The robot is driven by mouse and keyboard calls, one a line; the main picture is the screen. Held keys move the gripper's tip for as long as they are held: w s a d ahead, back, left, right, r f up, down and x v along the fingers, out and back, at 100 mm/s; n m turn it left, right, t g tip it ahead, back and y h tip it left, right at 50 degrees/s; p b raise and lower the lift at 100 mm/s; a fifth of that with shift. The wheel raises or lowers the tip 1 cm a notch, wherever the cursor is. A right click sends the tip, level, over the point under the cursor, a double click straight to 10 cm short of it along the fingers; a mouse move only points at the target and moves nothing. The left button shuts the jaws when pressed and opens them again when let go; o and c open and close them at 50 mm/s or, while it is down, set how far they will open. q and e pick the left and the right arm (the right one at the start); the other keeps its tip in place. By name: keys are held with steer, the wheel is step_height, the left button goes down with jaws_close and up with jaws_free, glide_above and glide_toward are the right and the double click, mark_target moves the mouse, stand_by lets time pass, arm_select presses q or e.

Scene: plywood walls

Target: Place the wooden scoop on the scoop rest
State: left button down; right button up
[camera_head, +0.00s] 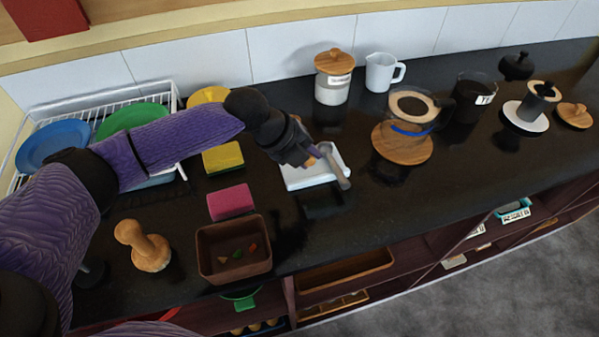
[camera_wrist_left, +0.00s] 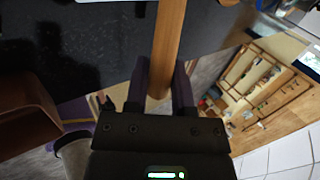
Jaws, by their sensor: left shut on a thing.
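My left gripper (camera_head: 313,156) reaches in from the left and is shut on the wooden scoop (camera_head: 338,172). In the left wrist view the scoop's round wooden handle (camera_wrist_left: 168,45) runs up between the two purple fingers of my left gripper (camera_wrist_left: 163,82). In the head view the scoop slants down to the right, over or on the right part of the white scoop rest (camera_head: 300,181). I cannot tell whether it touches the rest. The gripper hides part of the rest and of the scoop. My right gripper is not in view.
A pink sponge (camera_head: 230,202) and a brown bin (camera_head: 234,262) stand left of the rest. Behind it stands a lidded canister (camera_head: 333,82). A coffee maker on a round wooden board (camera_head: 402,145) is to the right. The counter's front edge runs below.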

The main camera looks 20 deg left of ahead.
arm_select(q)
step_height(320, 180, down, 10)
steer(key=shift+r+b, duration=0.15)
steer(key=shift+b, duration=0.95)
steer(key=shift+r, duration=0.1)
steer(key=c, duration=0.9)
jaws_free()
steer(key=o, duration=0.4)
